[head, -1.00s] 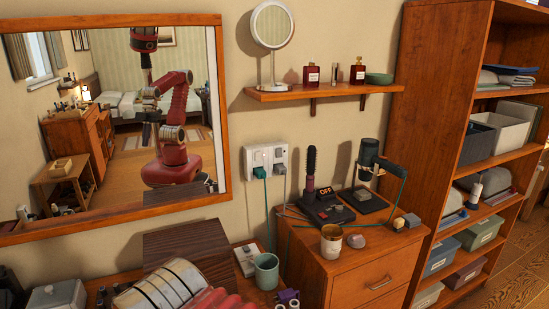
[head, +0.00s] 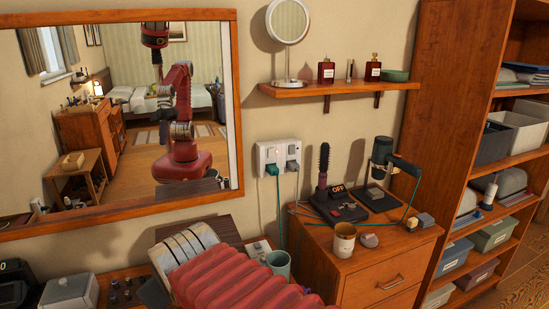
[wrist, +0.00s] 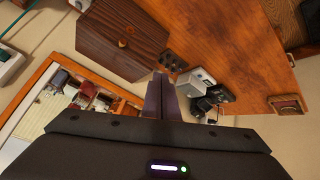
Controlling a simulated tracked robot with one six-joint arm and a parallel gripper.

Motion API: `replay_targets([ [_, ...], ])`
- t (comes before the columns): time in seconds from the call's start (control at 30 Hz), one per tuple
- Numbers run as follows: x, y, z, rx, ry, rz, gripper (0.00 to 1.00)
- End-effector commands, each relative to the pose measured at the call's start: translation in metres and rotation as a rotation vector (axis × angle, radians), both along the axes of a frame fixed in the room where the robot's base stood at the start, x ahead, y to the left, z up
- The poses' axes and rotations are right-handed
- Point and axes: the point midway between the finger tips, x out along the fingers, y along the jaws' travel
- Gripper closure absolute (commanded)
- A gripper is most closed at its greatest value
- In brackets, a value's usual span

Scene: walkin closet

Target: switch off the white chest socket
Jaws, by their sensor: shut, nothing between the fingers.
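A white wall socket (head: 278,157) is on the wall between the mirror and the shelf, above the chest of drawers. A green plug sits in its left half and a grey plug in its right half; a small reddish light shows on it. In the wrist view, a white socket with a green plug (wrist: 8,62) is cut off at the left edge. My gripper (wrist: 160,88) is shut and empty in the wrist view, apart from that socket, with its tips over the wooden furniture. In the head view my gripper is hidden behind my red arm.
The chest of drawers (head: 385,282) carries a hair tool on a base marked OFF (head: 338,204), a cup (head: 344,240) and cables. A dark wooden box (wrist: 118,38) is near my fingertips. A shelf (head: 340,88) with bottles and the mirror (head: 236,150) flank the wall socket.

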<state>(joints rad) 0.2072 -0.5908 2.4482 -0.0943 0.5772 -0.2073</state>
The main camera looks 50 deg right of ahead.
Motion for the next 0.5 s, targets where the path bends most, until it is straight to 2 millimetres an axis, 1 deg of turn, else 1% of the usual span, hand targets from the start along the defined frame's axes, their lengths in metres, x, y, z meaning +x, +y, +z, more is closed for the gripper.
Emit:
replay_targets([
  [0.03,0.014,-0.022,0.002,-0.049,-0.024,-0.006,1.00],
  [0.1,0.031,-0.051,0.009,-0.125,-0.064,-0.001,1.00],
  [0.17,0.045,-0.075,0.014,-0.192,-0.093,0.008,1.00],
  [0.2,0.053,-0.091,0.018,-0.238,-0.113,0.013,1.00],
  [0.27,0.063,-0.116,0.023,-0.307,-0.136,0.021,1.00],
  [0.3,0.069,-0.133,0.026,-0.353,-0.151,0.028,1.00],
  [0.37,0.077,-0.158,0.030,-0.421,-0.172,0.035,1.00],
  [0.4,0.081,-0.174,0.034,-0.468,-0.183,0.039,1.00],
  [0.47,0.087,-0.197,0.037,-0.534,-0.201,0.055,1.00],
  [0.5,0.090,-0.212,0.039,-0.577,-0.211,0.069,1.00],
])
